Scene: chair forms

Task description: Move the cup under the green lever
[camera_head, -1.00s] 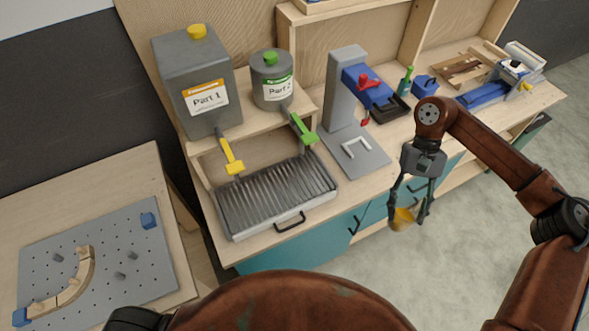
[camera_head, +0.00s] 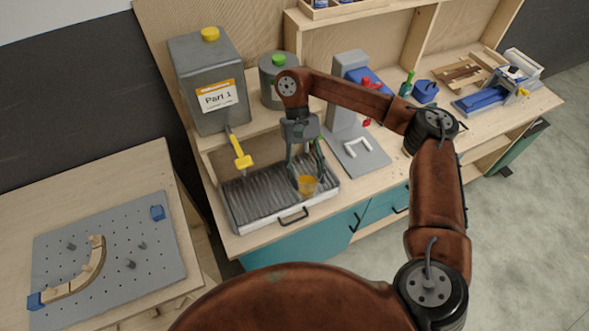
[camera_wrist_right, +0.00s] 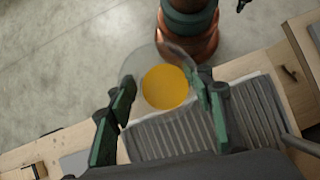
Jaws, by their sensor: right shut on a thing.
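A clear cup (camera_head: 308,184) with yellow liquid or a yellow bottom is between the fingers of my right gripper (camera_head: 306,178), which is shut on it. In the head view it is over the right part of the ribbed grey tray (camera_head: 240,207). In the right wrist view the cup (camera_wrist_right: 165,85) shows between the green-padded fingers (camera_wrist_right: 163,105), near the tray's edge. The green lever is hidden behind my right arm in the head view. The grey Part 2 container (camera_head: 270,93) with a green cap is partly hidden. My left gripper is not in view.
The Part 1 container (camera_head: 190,83) with its yellow lever (camera_head: 240,155) stands left of my right gripper. A press with a grey column (camera_head: 345,95) stands to the right. A pegboard (camera_head: 110,262) lies on the left table. Floor shows at the right.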

